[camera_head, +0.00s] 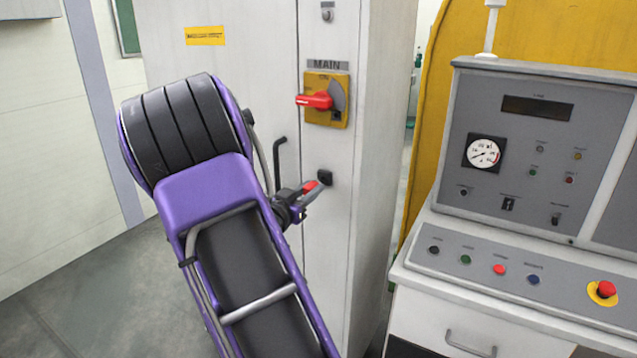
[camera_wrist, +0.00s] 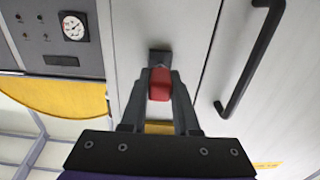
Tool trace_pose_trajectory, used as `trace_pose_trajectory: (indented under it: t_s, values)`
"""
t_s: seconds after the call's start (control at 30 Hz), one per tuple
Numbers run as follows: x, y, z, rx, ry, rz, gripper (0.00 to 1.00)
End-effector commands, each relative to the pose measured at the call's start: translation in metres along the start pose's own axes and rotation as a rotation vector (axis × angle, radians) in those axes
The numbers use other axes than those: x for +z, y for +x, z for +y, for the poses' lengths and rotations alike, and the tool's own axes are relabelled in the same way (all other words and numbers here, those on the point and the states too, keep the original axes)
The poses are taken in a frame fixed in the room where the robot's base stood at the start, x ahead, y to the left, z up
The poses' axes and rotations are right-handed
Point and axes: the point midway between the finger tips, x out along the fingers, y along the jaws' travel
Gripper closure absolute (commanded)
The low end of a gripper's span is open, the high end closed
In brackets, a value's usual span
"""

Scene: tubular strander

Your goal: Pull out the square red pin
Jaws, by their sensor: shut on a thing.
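The square red pin (camera_wrist: 160,84) sits between the two dark fingers of my gripper (camera_wrist: 158,97) in the wrist view. Its red part also shows in the head view (camera_head: 311,187), at the fingertips of my gripper (camera_head: 314,189). My gripper is shut on the pin. Just beyond the pin is a black square socket (camera_head: 325,177) on the white cabinet front. It also shows in the wrist view (camera_wrist: 159,57). The fingers hide the pin's far end, so I cannot tell how deep it sits in the socket.
The white cabinet (camera_head: 332,250) has a black handle (camera_head: 278,160) left of the socket. A red MAIN switch (camera_head: 315,100) on a yellow plate is above. A grey control console (camera_head: 540,150) stands to the right, with an emergency stop (camera_head: 603,291) on its desk.

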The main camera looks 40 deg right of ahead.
Motion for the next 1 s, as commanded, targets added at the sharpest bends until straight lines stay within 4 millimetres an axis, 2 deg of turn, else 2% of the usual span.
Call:
trace_pose_trajectory:
  t_s: [0.63, 1.0]
  values:
    - [0.0, -0.026, -0.001, -0.002, 0.001, -0.001, 1.0]
    - [0.0, -0.029, 0.0, -0.001, 0.0, 0.0, 1.0]
